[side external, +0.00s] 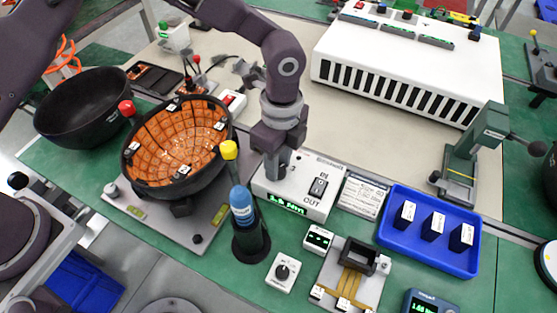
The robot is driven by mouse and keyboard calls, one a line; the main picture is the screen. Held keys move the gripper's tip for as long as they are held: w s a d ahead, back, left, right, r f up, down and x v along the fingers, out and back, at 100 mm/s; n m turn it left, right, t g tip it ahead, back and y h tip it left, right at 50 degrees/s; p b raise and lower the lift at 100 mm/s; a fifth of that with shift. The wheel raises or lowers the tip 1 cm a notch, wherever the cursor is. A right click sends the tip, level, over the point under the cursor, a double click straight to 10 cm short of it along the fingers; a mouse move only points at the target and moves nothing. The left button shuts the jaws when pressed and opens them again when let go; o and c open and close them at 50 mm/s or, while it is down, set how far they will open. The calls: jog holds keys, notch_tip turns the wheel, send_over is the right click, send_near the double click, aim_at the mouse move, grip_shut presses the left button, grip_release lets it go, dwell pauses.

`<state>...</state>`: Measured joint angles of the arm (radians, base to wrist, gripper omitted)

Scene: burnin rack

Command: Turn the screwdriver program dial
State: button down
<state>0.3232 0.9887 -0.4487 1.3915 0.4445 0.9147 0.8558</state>
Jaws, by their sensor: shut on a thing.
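My gripper (274,170) points straight down at the left part of a white control box (308,205). Its fingers are shut on the program dial, which they hide almost wholly. A printed digit shows on the panel beside the fingers. To the right on the same box is a black rocker switch (318,187) with IN and OUT printed by it. A green lit display (286,204) is on the box's front; its reading is too small to be sure of. I cannot tell which position the dial points to.
A black bowl with orange lining (180,148) is at left. A blue tray (430,252) with several black blocks is at right. A small white box with a black knob (283,271) sits in front.

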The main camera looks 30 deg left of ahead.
jog(key=n, duration=0.6)
jog(key=shift+a+n, duration=0.1)
jog(key=shift+n, duration=0.2)
jog(key=n, duration=0.6)
jog(key=shift+s, duration=0.1)
jog(key=shift+n, duration=0.4)
jog(key=c, duration=1.1)
grip_release()
jog(key=shift+o, duration=0.2)
notch_tip(320, 180, up, 7)
jog(key=shift+a+r, duration=0.1)
jog(key=shift+a, duration=0.05)
